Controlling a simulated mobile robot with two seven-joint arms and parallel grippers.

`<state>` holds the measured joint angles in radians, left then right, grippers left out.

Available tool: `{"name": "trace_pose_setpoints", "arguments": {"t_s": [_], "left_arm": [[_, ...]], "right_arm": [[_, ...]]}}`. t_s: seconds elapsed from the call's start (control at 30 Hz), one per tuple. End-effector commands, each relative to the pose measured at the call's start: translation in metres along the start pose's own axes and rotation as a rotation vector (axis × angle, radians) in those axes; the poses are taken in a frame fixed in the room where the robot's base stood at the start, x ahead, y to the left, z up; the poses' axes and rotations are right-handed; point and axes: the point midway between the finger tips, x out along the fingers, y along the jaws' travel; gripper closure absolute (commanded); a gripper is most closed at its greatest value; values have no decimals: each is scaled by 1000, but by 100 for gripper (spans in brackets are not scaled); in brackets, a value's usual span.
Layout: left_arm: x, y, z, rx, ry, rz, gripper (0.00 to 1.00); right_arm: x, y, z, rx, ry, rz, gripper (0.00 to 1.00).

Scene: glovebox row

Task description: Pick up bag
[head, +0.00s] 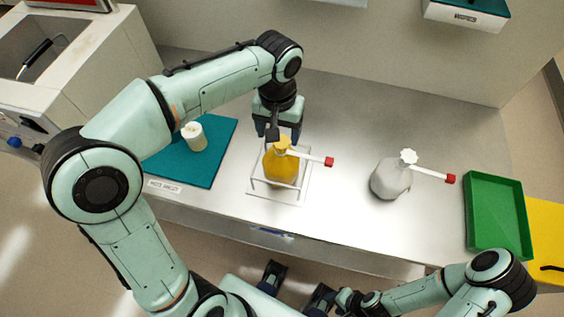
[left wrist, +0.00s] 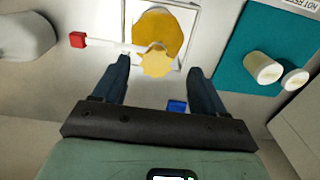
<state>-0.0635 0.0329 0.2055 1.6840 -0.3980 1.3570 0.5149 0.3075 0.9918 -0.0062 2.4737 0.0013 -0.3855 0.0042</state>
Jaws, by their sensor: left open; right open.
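A rounded yellow bag (head: 281,165) with a gathered top sits in a white wire-frame stand (head: 308,176) in the middle of the bench. A white strip with a red end (head: 329,161) sticks out from its neck to the right. A similar white bag (head: 391,180) with a red-ended strip stands to the right. My left gripper (head: 283,134) is open just above and behind the yellow bag's neck. In the left wrist view the scalloped yellow top (left wrist: 157,62) appears between its fingertips; contact cannot be told. My right gripper (head: 297,281) is open and empty at the bench's front.
A teal mat (head: 209,165) with white cylindrical containers (head: 194,137) lies to the left. A green tray (head: 496,214) is at the right end, beside a yellow surface (head: 546,230). The bench (head: 420,110) is clear behind the white bag. A white machine stands far left.

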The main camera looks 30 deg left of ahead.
Motion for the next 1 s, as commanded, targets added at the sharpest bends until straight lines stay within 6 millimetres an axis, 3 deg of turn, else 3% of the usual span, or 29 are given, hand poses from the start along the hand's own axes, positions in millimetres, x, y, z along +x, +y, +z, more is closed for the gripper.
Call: {"name": "trace_pose_setpoints", "arguments": {"t_s": [0.03, 0.33, 0.6, 0.9, 0.97, 1.0], "left_arm": [[10, 0, 0, -1, -3, -2, 29], [34, 1, -2, 0, -1, 0, 29], [72, 2, -7, 0, -2, -1, 29], [77, 3, -7, 0, 1, 1, 29], [76, 3, -7, 0, 1, 1, 45], [76, 3, -7, 0, 1, 1, 58]], "right_arm": [[3, 1, 0, 0, -1, 0, 51], [6, 2, 0, 0, -1, 0, 51], [11, 4, 0, 1, -3, 1, 51], [11, 4, 0, 1, -3, 1, 51], [11, 4, 0, 1, -3, 1, 51], [11, 4, 0, 1, -3, 1, 51]]}}
